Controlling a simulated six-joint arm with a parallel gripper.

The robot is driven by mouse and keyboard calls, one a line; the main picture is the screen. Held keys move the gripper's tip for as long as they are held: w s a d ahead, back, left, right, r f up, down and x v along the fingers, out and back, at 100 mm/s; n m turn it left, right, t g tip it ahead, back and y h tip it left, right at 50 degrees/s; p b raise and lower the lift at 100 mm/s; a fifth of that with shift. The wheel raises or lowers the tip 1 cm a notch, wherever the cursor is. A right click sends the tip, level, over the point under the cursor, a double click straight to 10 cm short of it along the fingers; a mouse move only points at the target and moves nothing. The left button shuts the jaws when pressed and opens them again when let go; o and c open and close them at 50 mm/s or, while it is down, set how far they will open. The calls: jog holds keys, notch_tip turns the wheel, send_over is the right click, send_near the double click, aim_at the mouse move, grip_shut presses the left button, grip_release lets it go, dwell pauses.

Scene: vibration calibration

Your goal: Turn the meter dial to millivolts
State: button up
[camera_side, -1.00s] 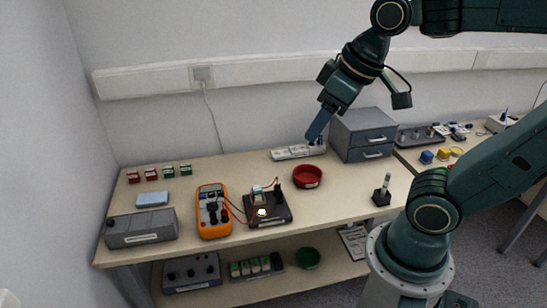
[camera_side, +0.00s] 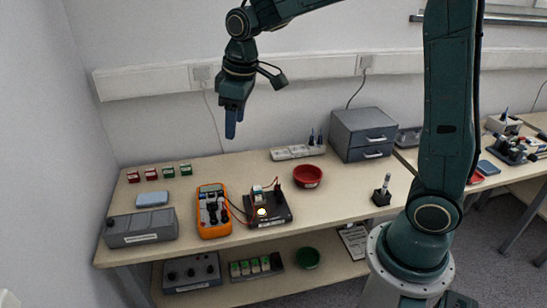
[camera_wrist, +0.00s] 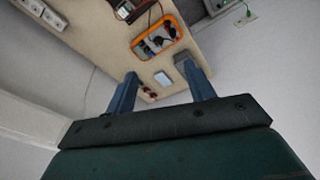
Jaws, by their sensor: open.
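The orange multimeter (camera_side: 213,211) lies on the bench left of centre, with a grey screen at its far end and leads plugged in near its lower part. It also shows in the wrist view (camera_wrist: 171,24), at the upper middle. Its dial is too small for its setting to be read. My gripper (camera_side: 231,137) hangs in the air above the back of the bench, fingers pointing down, well above and a little right of the meter. In the wrist view, its two blue fingers (camera_wrist: 160,90) are apart with nothing between them.
A black test fixture (camera_side: 268,214) with red leads sits right of the meter. A grey box (camera_side: 140,228) stands left of it, with a light blue pad (camera_side: 152,199) behind. A red bowl (camera_side: 307,176) and grey drawers (camera_side: 363,134) stand farther right.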

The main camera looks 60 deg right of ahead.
jog(key=w+f+n+g, duration=0.1)
jog(key=w+f+n, duration=0.1)
jog(key=w+f, duration=0.55)
jog(key=g, duration=0.1)
send_over(212, 202)
notch_tip(212, 202, down, 8)
jog(key=shift+n, duration=0.4)
jog(key=shift+f, duration=0.25)
notch_tip(212, 202, down, 14)
jog(key=shift+r, duration=0.25)
jog(key=c, duration=1)
